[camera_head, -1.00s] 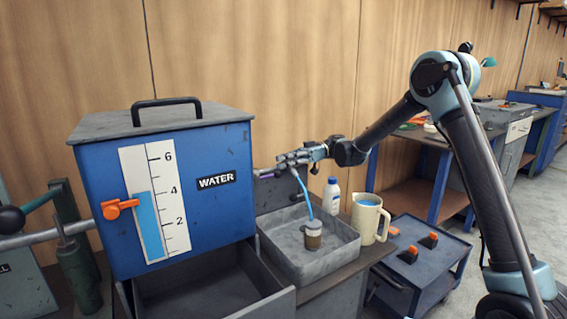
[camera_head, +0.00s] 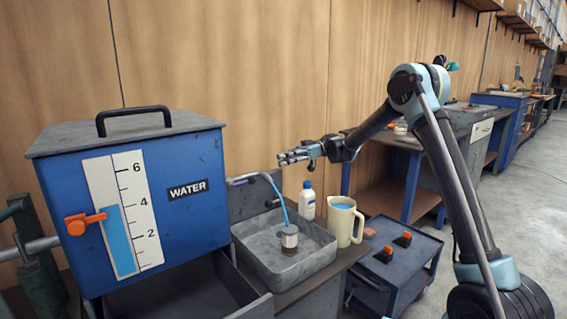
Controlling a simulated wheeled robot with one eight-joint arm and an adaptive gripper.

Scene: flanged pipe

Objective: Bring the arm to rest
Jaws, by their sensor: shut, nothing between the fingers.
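My arm reaches in from the right, bent at a high elbow. My gripper (camera_head: 281,159) is shut and empty, held in the air to the left of my wrist. It is above and right of the curved blue water stream (camera_head: 276,188). The gripper appears apart from the spout and the stream.
A white bottle (camera_head: 307,203) and a cream jug (camera_head: 342,222) with blue liquid stand right of the tray. A low cart (camera_head: 408,262) with orange-topped blocks is further right. A workbench (camera_head: 386,152) stands behind my arm. The floor at the far right is clear.

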